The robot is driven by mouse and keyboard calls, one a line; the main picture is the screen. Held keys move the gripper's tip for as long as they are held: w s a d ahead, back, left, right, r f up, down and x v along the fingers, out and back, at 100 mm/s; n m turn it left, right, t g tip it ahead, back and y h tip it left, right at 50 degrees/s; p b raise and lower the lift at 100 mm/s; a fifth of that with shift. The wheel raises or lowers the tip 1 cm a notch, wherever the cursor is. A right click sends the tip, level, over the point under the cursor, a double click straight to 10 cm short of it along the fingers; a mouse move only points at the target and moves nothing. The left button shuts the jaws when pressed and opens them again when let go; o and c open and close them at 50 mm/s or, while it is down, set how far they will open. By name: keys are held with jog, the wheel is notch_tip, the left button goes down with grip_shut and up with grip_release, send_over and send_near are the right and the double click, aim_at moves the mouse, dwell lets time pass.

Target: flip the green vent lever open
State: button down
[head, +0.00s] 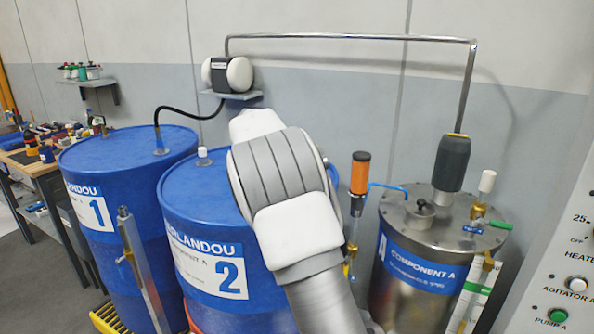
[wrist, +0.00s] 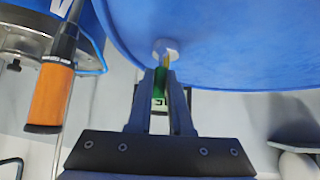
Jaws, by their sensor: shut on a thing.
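In the wrist view my gripper (wrist: 164,82) is shut on a narrow green piece (wrist: 160,80). A yellowish part and a round white cap (wrist: 165,47) show just beyond the fingertips, against a blue drum. Most of the green piece is hidden between the fingers, and I cannot tell which lever or fitting it belongs to. In the head view a green lever (head: 500,225) shows at the right of the steel tank's lid (head: 425,215), near a brass valve with a white cap (head: 487,181). My arm hides my gripper in the head view.
Blue drum 2 (head: 190,200) stands behind my arm, with drum 1 (head: 130,150) to its left. An orange-topped cylinder (head: 360,172) stands between drum 2 and the tank; it also shows in the wrist view (wrist: 50,100). A metal pipe (head: 350,37) runs overhead. A control panel (head: 565,270) is at right.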

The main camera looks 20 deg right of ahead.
jog(key=c, duration=1.1)
grip_release()
jog(key=v, duration=1.7)
jog(key=shift+r+p, duration=0.2)
jog(key=shift+p, duration=0.25)
jog(key=shift+a, duration=0.1)
